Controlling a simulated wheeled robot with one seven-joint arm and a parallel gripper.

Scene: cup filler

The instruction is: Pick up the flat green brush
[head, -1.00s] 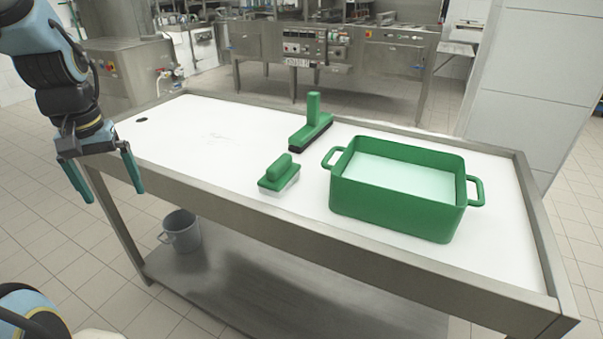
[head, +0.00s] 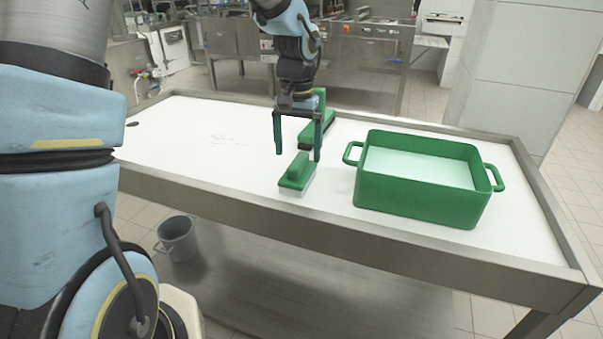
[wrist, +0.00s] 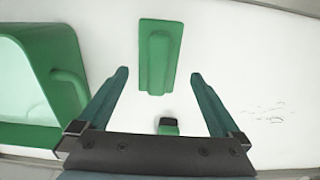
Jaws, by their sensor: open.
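The flat green brush (head: 296,174) lies on the white table top near its front edge, bristles down, with a low green handle block. My gripper (head: 298,157) is open and empty, fingers pointing down, above and slightly behind the brush. In the wrist view the flat brush (wrist: 158,50) lies beyond the fingertips, in line with the gap between them (wrist: 160,74). Its long side runs roughly along the finger direction there.
A second green brush with an upright handle (head: 321,130) stands behind my gripper, partly hidden by it. A green tub (head: 420,200) with handles and pale contents stands to the right. A raised metal rim (head: 230,200) edges the table.

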